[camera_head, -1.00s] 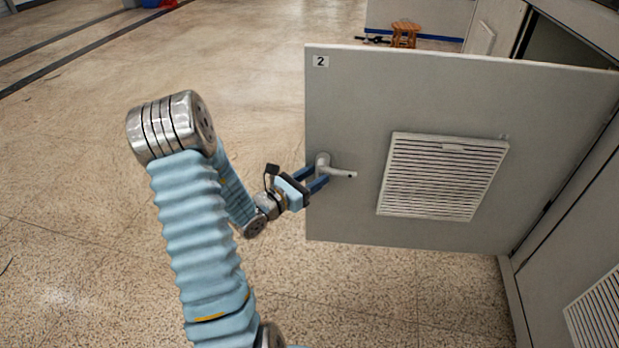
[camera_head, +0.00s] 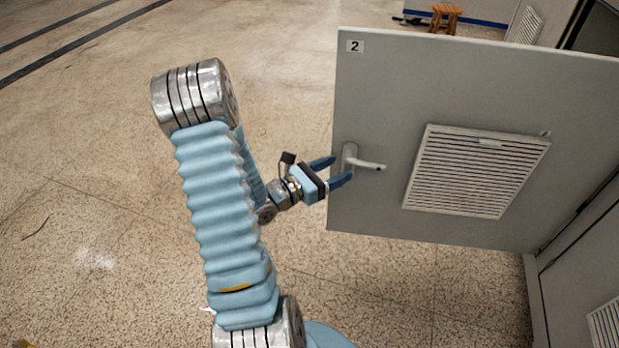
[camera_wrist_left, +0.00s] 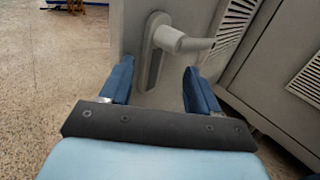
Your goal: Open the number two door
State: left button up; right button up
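The number two door (camera_head: 385,110) is a grey panel with a "2" label (camera_head: 354,46) at its upper left corner and a white slatted vent (camera_head: 476,170). It stands swung open, away from its frame at the right. Its lever handle (camera_head: 366,164) is near the left edge and also shows in the left wrist view (camera_wrist_left: 181,42). My left gripper (camera_head: 337,171) is open at the handle. In the left wrist view its blue fingers (camera_wrist_left: 160,85) are apart on either side of the handle plate, below the lever, with nothing gripped between them. My right gripper is not in view.
A grey cabinet wall with another vent (camera_head: 606,325) stands at the lower right. A wooden stool (camera_head: 445,18) stands far behind the door. The speckled floor (camera_head: 90,180) at the left is clear.

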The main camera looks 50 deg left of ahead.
pick_arm(q)
jog(key=s+a, duration=0.2)
jog(key=s, duration=0.6)
jog(key=shift+s+y, duration=0.2)
jog(key=shift+y, duration=0.1)
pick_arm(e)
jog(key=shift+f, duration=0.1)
pick_arm(q)
jog(key=s+d+f+m+g+h+p, duration=0.1)
jog(key=d+f+m+g+h, duration=0.35)
jog(key=d, duration=0.45)
jog(key=d+f+m+g+h, duration=0.4)
jog(key=d+f+g, duration=0.2)
jog(key=d, duration=0.3)
jog(key=s+d+f+m+g+y+p, duration=0.2)
jog(key=s+d+f+m+g+y, duration=0.1)
jog(key=s+d+f+m+g, duration=0.65)
jog(key=w+d+f+m+t+y, duration=0.3)
jog(key=w+m, duration=0.4)
jog(key=m, duration=0.7)
jog(key=shift+w+d+f+m, duration=0.35)
jog(key=shift+d+f, duration=0.25)
jog(key=shift+d, duration=0.3)
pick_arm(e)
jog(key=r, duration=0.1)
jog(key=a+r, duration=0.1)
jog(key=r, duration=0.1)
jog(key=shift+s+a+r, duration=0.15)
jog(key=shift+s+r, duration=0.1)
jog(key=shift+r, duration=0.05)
